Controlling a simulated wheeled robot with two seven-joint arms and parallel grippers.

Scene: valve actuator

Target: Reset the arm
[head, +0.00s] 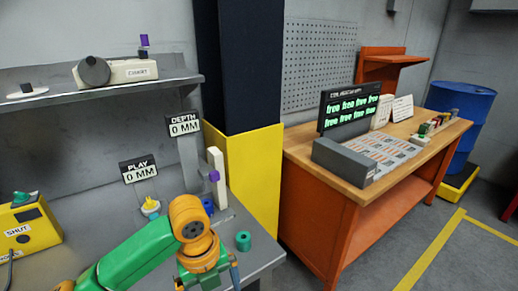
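One of my arms, green with orange joints, comes in from the lower left and bends down at the front edge of the grey bench (262,256). It is my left arm; its gripper end is mostly hidden behind the orange wrist and cut off by the lower picture edge, so I cannot see whether the fingers are open or hold anything. My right arm and gripper are not in view.
On the bench are a teal ring (243,241), a white post with a purple knob (216,175), a yellow dial piece (150,207) and a yellow SHUT box (28,226). Signs PLAY (139,171) and DEPTH (184,125) read 0 MM. An orange wooden-topped workbench (400,150) stands right.

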